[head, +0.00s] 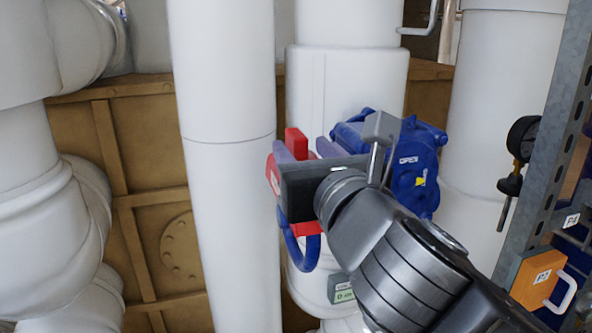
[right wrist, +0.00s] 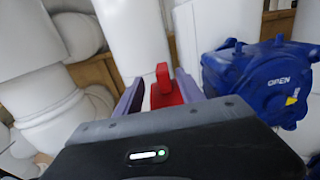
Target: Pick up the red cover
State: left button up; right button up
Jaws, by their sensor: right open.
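The red cover (head: 296,142) shows in the head view in front of a white pipe, mostly hidden behind my right gripper. Bits of red show above, to the left of and below the gripper. My right gripper (head: 306,150) is open, with its purple fingers pointing away toward the cover. In the right wrist view, an upright part of the red cover (right wrist: 163,88) stands between the two open fingers of the gripper (right wrist: 160,82). A gap shows on the left; contact on the right cannot be told. My left gripper is not in view.
A blue valve housing (head: 408,170) marked OPEN sits just right of the gripper. Part of a blue wheel or ring (head: 301,248) hangs below it. White pipes (head: 228,200) stand around. A metal rack (head: 545,140) with a black gauge (head: 523,137) is at right.

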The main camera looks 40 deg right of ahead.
aim_at(303, 145)
jog(key=shift+w+d, duration=0.1)
jog(key=shift+w, duration=0.05)
jog(key=x, duration=0.4)
jog(key=shift+d, duration=0.3)
jog(key=shift+w+d+r, duration=0.1)
jog(key=shift+w, duration=0.4)
jog(key=shift+s, duration=0.1)
jog(key=shift+c, duration=0.4)
grip_shut()
jog(key=shift+r, duration=0.1)
dwell(0.6)
